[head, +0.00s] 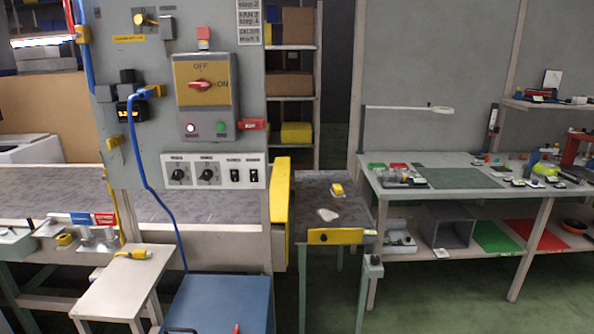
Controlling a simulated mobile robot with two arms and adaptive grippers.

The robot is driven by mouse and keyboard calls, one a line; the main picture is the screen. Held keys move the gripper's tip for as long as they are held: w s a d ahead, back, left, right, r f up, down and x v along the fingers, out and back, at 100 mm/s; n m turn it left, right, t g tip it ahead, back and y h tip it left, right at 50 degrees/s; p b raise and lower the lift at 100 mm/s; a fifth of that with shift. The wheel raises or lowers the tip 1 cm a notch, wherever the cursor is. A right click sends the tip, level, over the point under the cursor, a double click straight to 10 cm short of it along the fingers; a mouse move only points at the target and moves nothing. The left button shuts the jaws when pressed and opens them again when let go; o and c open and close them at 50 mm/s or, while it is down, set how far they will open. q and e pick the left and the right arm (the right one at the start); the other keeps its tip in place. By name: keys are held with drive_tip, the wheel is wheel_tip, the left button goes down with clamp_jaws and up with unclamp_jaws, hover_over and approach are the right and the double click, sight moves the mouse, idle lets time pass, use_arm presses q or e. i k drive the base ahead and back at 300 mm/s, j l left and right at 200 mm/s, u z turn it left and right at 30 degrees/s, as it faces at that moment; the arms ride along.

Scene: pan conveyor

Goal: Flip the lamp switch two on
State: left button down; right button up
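A grey control panel (182,125) stands upright at the left. A white strip (211,158) low on it carries two round black knobs and two small black rocker switches, the left rocker (235,176) and the right rocker (253,175). The small labels above them are too blurred to read, so I cannot tell which one is lamp switch two or how either rocker is set. Neither of my grippers is in view.
Above the strip is a box with a red rotary switch (202,85) marked OFF and ON. A blue cable (151,187) hangs down the panel. A white table (104,295) and blue cabinet (219,308) stand in front. Green floor (424,289) is open at the lower right.

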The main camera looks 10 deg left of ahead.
sight(254, 173)
drive_tip(key=i+l+z, duration=0.1)
drive_tip(key=i, duration=0.35)
drive_tip(key=i+l+z, duration=0.1)
drive_tip(key=i, duration=0.4)
